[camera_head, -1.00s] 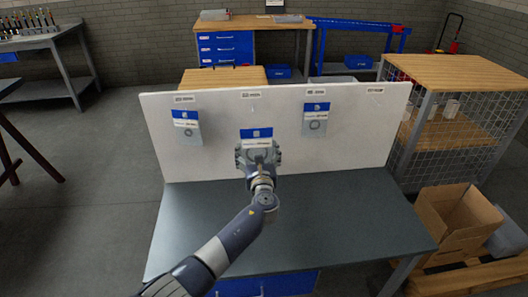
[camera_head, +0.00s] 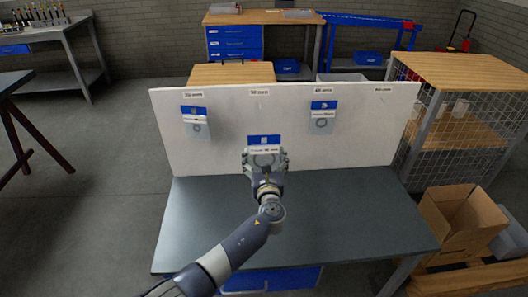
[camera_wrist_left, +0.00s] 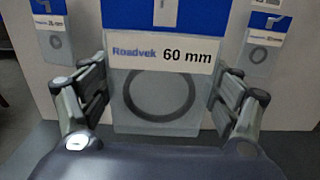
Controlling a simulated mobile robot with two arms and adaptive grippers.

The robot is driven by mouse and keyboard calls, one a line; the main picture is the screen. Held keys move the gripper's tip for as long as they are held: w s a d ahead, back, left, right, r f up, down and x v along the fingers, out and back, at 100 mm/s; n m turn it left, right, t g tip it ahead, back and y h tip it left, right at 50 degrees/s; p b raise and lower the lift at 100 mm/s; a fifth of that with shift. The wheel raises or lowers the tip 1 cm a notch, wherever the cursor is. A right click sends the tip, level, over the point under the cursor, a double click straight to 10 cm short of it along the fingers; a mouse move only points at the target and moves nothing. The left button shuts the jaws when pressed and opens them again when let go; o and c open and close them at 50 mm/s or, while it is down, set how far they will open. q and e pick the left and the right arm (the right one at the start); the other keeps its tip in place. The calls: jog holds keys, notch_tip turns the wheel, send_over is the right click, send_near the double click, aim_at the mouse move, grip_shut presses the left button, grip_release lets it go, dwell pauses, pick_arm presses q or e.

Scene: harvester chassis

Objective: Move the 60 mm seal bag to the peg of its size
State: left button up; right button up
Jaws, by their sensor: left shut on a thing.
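The 60 mm seal bag (camera_head: 264,140) is clear with a blue header and a dark ring inside. Its label reads "Roadvek 60 mm" in the left wrist view (camera_wrist_left: 158,92). My left gripper (camera_head: 265,160) is shut on this bag, with a finger at each side of it, in front of the white board (camera_head: 240,165). The bag hangs upright below the second label from the left (camera_head: 260,92). The spot under the far right label (camera_head: 386,89) holds no bag. The label sizes are too small to read surely. My right gripper is not in view.
Other seal bags hang on the board at left (camera_head: 196,125) and right (camera_head: 322,120), either side of the held bag. The grey bench top (camera_head: 340,210) below is clear. A mesh-sided shelf (camera_head: 455,150) and cardboard box (camera_head: 460,220) stand at the right.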

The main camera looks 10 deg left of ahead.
pick_arm(q)
jog(key=shift+p+v, duration=0.8)
jog(key=shift+v, duration=0.55)
jog(key=shift+p+v, duration=0.55)
jog(key=shift+v, duration=0.55)
